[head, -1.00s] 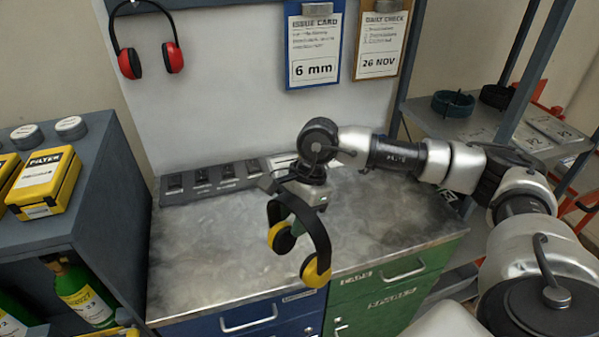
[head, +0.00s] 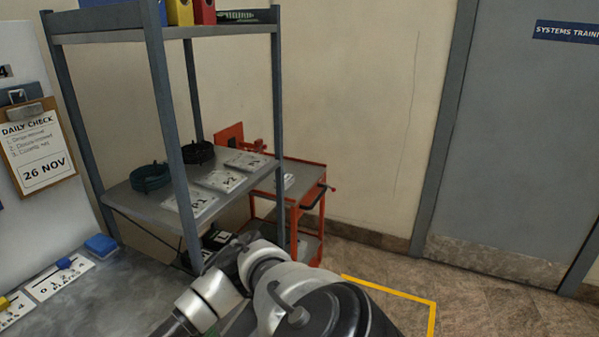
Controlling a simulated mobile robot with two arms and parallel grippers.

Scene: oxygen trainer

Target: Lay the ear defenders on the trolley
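The red trolley (head: 307,172) stands beyond the grey shelf unit, against the back wall. Its top tray is partly hidden by the shelf's post, and its lower part is partly behind my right arm. The yellow and black ear defenders are outside this view. My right arm comes in at the bottom centre, but its gripper is out of the frame. My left gripper is also out of the frame.
The grey shelf unit (head: 166,209) holds dark coils (head: 151,176) and labelled plates (head: 220,180). The workbench (head: 95,300) fills the lower left. Floor marked with a yellow line (head: 390,288) lies clear at the right, before a grey door (head: 520,140).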

